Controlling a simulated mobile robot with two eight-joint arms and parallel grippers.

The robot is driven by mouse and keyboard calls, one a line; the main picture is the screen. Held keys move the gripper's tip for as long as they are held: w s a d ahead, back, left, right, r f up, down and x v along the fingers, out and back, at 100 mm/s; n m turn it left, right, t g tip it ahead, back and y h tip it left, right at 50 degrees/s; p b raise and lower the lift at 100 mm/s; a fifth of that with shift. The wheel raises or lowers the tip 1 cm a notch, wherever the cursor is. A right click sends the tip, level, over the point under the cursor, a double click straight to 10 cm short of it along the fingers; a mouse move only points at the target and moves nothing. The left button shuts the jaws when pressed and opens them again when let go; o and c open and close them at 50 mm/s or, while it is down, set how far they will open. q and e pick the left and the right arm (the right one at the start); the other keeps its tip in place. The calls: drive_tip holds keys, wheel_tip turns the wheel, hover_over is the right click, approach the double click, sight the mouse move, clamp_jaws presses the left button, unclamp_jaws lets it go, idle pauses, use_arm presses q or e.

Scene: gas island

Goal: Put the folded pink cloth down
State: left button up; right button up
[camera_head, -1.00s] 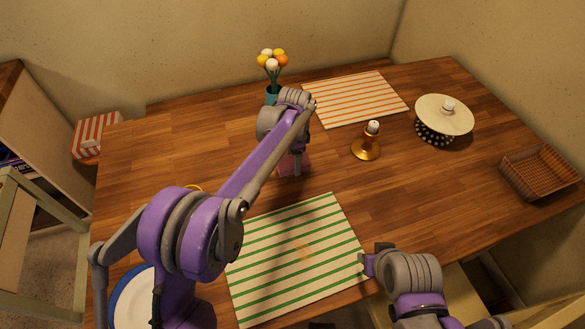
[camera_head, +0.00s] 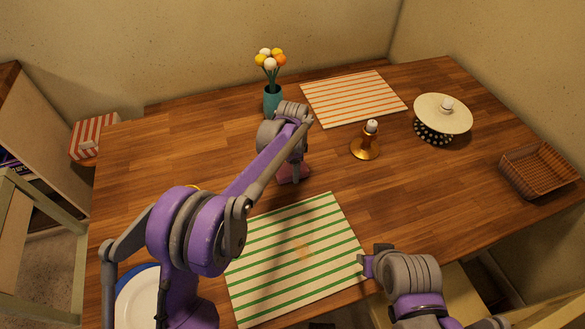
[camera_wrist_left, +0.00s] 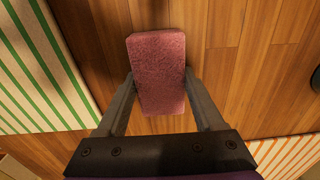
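The folded pink cloth (camera_wrist_left: 157,72) is a thick, block-like bundle between the fingers of my left gripper (camera_wrist_left: 158,78). The fingers press against its two long sides. In the head view a small part of the cloth (camera_head: 303,173) shows below my left gripper (camera_head: 292,178), over bare wood just behind the green-striped mat (camera_head: 295,255); the rest is hidden by the gripper. I cannot tell whether it touches the table. My right gripper (camera_head: 369,261) is near the table's front edge, apart from the cloth; its finger opening is unclear.
A teal vase of flowers (camera_head: 272,100) stands behind my left gripper. A brass candle holder (camera_head: 365,149), a domed lamp (camera_head: 442,113) and a wicker basket (camera_head: 538,172) are to the right. An orange-striped mat (camera_head: 352,98) lies at the back; a blue-rimmed plate (camera_head: 138,300) lies front left.

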use_arm(q)
drive_tip(key=shift+o, duration=0.9)
drive_tip(key=shift+s+f, duration=0.15)
drive_tip(key=shift+f, duration=0.2)
drive_tip(key=shift+r, duration=0.2)
wheel_tip(320, 180, up, 12)
drive_tip(key=p, duration=0.1)
drive_tip(key=s+a+r+n+t, duration=0.1)
drive_tip(key=s+a+r+n, duration=0.3)
drive_tip(key=s+a, duration=0.35)
drive_tip(key=s+a+f+n+t, duration=0.1)
drive_tip(key=s+a+f+n, duration=0.1)
drive_tip(key=s, duration=0.5)
drive_tip(key=s+a+f+n+t, duration=0.1)
drive_tip(key=s+a+f+n, duration=0.1)
drive_tip(key=s+a+n, duration=0.3)
drive_tip(key=s+a+f+n+t, duration=0.2)
drive_tip(key=s+a+n, duration=0.1)
drive_tip(key=s, duration=0.7)
drive_tip(key=shift+s+a+f, duration=0.25)
drive_tip(key=shift+s+f, duration=0.1)
use_arm(e)
drive_tip(key=shift+w+r, duration=0.2)
drive_tip(key=shift+r, duration=0.45)
